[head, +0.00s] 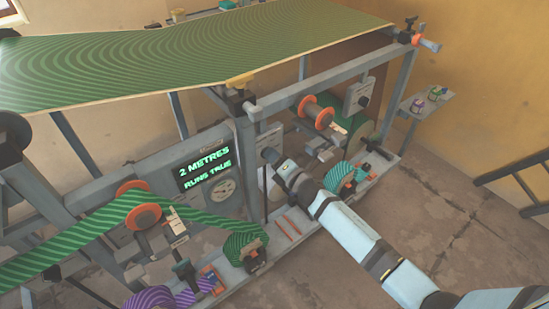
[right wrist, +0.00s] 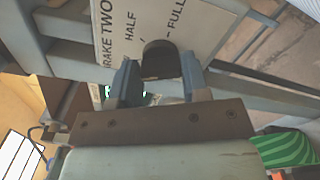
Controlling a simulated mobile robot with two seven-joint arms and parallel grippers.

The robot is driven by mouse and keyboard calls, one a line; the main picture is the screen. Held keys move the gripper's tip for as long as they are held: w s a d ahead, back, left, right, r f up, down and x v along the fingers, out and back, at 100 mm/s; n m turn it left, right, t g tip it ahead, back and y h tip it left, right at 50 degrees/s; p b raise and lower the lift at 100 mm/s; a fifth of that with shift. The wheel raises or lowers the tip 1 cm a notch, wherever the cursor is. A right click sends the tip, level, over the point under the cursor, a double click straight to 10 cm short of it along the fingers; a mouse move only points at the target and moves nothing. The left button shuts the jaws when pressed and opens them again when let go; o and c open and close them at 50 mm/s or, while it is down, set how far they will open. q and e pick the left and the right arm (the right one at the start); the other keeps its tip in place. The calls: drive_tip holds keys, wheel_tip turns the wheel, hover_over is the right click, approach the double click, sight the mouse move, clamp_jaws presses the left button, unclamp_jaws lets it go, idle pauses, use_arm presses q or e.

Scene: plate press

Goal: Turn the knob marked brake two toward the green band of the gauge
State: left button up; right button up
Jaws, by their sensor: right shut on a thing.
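My right gripper (head: 270,156) reaches in from the lower right to the machine's middle post. In the right wrist view its two fingers (right wrist: 160,82) are shut on the dark knob (right wrist: 160,58), one on each side. The knob sits on a white plate (right wrist: 205,22) lettered BRAKE TWO, with HALF and FULL marks. In the head view the gripper hides the knob. My left gripper is not in view.
A green striped web (head: 190,60) runs overhead. A green roll (head: 244,246) and a teal roll (head: 340,178) stand low on the frame. A similar plate with a dark knob (head: 364,100) is farther right. Open floor lies at right.

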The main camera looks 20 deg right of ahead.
use_arm(q)
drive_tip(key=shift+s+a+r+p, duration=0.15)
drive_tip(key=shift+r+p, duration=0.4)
drive_tip(key=shift+p, duration=0.45)
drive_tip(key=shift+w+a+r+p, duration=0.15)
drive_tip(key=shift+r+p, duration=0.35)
drive_tip(key=shift+p, duration=0.5)
use_arm(e)
drive_tip(key=shift+f+m, duration=0.2)
drive_tip(key=shift+m, duration=5.4)
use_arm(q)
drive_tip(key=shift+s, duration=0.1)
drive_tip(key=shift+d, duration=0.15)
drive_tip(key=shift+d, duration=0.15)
use_arm(e)
drive_tip(key=o, duration=0.9)
drive_tip(key=shift+s, duration=0.1)
